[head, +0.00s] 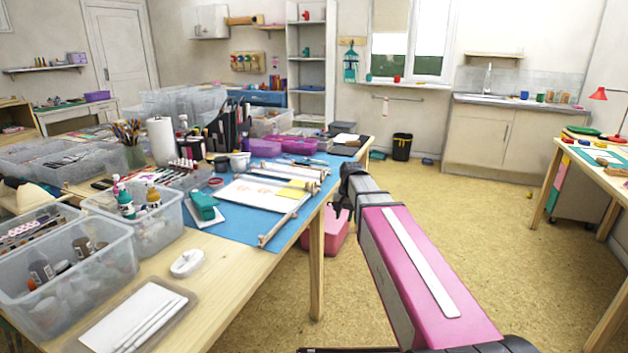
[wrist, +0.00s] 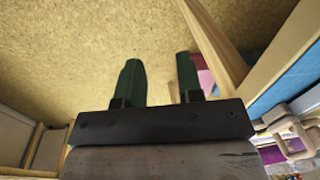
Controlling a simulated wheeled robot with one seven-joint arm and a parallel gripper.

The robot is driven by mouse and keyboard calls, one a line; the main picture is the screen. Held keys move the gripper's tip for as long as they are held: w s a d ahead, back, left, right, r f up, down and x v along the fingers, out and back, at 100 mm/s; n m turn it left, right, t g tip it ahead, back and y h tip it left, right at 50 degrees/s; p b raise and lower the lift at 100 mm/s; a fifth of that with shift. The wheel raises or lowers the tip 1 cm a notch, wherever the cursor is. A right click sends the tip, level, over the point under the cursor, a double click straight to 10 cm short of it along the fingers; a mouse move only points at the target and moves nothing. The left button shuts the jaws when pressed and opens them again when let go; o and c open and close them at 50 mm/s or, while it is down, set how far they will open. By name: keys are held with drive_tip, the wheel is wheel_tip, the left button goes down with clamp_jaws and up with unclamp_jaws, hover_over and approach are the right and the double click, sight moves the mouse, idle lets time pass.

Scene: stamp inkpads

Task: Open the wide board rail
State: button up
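A flat board with white sheets (head: 247,190) lies on the blue mat near the table's right edge, in the head view. A slim wooden rail (head: 284,222) runs along its near right side, and more pale rails (head: 296,169) lie along its far side. I cannot tell which is the wide rail or whether it is open. My gripper (wrist: 159,65) shows two dark green fingers apart with nothing between them, over the floor beside the table. In the head view its dark end is just right of the table edge; the fingertips are not clear there.
A pink bin (head: 327,232) stands on the floor by the table leg (head: 317,265). A teal stamp-like item (head: 203,206) and a white mouse-shaped item (head: 187,263) lie left of the board. Clear tubs (head: 75,268) crowd the table's left. The floor at right is mostly free.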

sight(314, 183)
drive_tip(key=w+a+r+m+y, duration=0.1)
drive_tip(key=w+a+r, duration=0.35)
drive_tip(key=r, duration=0.55)
drive_tip(key=w+a+r+m, duration=0.1)
drive_tip(key=w+a+r, duration=0.35)
drive_tip(key=r, duration=0.55)
drive_tip(key=f, duration=0.3)
drive_tip(key=w+a+f, duration=0.1)
drive_tip(key=f, duration=0.3)
drive_tip(key=a+f, duration=0.1)
drive_tip(key=f, duration=0.2)
drive_tip(key=shift+w+f, duration=0.25)
drive_tip(key=shift+w, duration=0.05)
clamp_jaws()
